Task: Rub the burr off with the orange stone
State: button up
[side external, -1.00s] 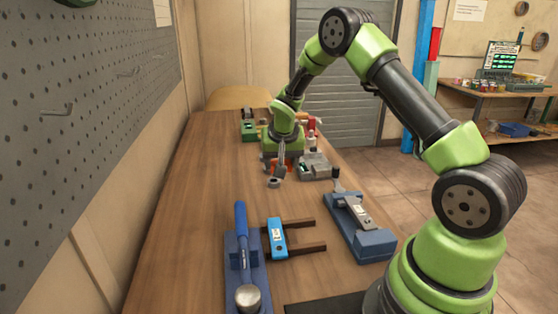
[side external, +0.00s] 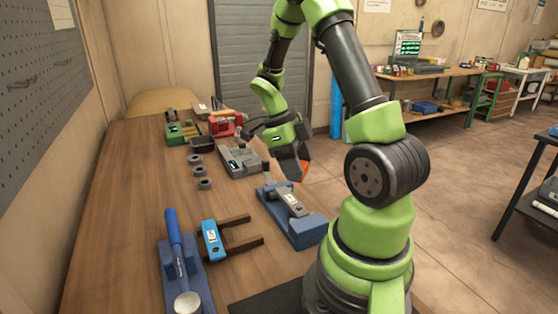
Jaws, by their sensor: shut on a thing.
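My gripper (side external: 299,176) is shut on the orange stone (side external: 304,171), and only a small part of the stone shows between the dark fingers. The gripper is in the air, above and just beyond the far end of a blue fixture (side external: 307,232). A flat grey metal part (side external: 291,202) lies along the top of that fixture. The stone appears apart from the metal part, though the depth is hard to judge. The burr is too small to make out.
A blue-handled tool (side external: 175,230) lies in a blue holder at the front left. Beside it is a light-blue block (side external: 212,239) with two brown prongs. A grey fixture (side external: 240,162), several grey rings (side external: 199,171) and a red box (side external: 222,126) stand farther back. The left tabletop is clear.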

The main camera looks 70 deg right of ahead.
aim_at(301, 205)
jog(key=shift+f, duration=3.7)
jog(key=shift+s+a+f, duration=0.1)
jog(key=shift+a+f, duration=0.05)
jog(key=shift+f, duration=0.2)
jog(key=shift+c, duration=0.3)
jog(key=shift+s+a, duration=1.25)
jog(key=shift+c, duration=0.4)
jog(key=shift+w+d, duration=1.5)
jog(key=s+a, duration=0.3)
jog(key=shift+w+d, duration=1.35)
jog(key=shift+w+d+r, duration=0.1)
jog(key=shift+d, duration=0.05)
jog(key=shift+r, duration=4.05)
